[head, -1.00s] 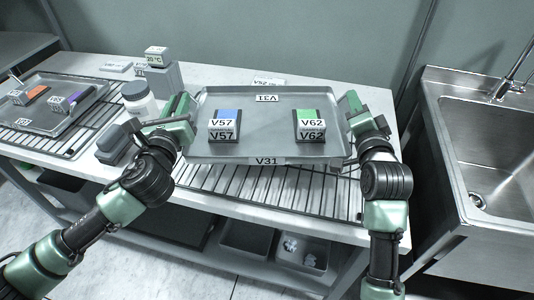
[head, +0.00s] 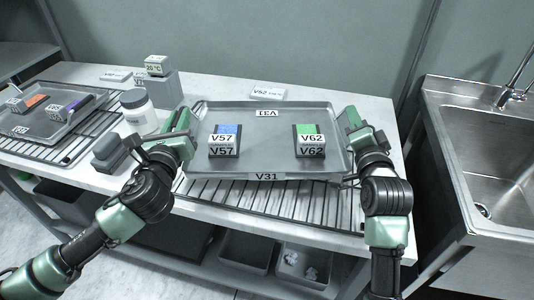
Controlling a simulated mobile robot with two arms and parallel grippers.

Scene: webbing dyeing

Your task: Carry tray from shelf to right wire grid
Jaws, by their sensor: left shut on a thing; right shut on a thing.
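A grey metal tray (head: 267,160) labelled V31 is held level between my two grippers, over the right wire grid (head: 290,203). On it sit a blue-topped block (head: 224,141) labelled V57 and a green-topped block (head: 310,139) labelled V62. My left gripper (head: 184,138) is shut on the tray's left edge. My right gripper (head: 349,135) is shut on its right edge. The tray hides the back of the grid, and I cannot tell whether its underside touches the bars.
A second tray (head: 38,122) with orange and purple pieces lies on the left wire grid (head: 75,150). A white jar (head: 138,110), a dark grey block (head: 112,152) and a grey block with a 20 °C display (head: 158,88) stand between. A steel sink (head: 490,140) is at right.

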